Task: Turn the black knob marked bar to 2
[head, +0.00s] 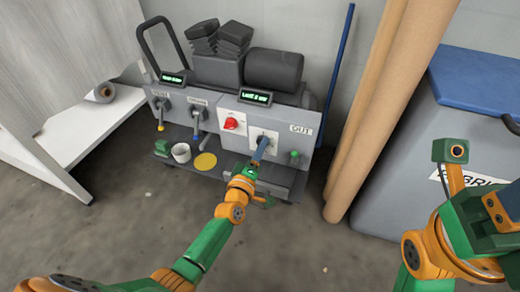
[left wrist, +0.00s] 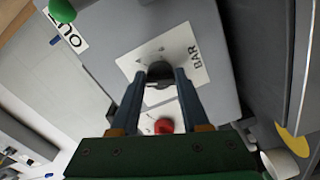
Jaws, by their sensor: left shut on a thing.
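The black knob (left wrist: 158,73) sits on a white plate (left wrist: 190,50) marked BAR in the left wrist view. My left gripper (left wrist: 160,78) is shut on this knob, one finger on each side. The small marks around the knob are too blurred to read. In the head view my left gripper (head: 261,149) reaches the plate (head: 255,133) on the press front and covers most of the knob. My right arm is at the right edge, and its gripper's jaws cannot be made out.
A red knob (head: 231,123) is close left of the plate. A green button (head: 294,154) and an OUT label (head: 301,129) are to its right. Two levers (head: 196,117) (head: 160,112) stand further left. A cup (head: 181,152) and yellow disc (head: 205,161) lie on the lower shelf.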

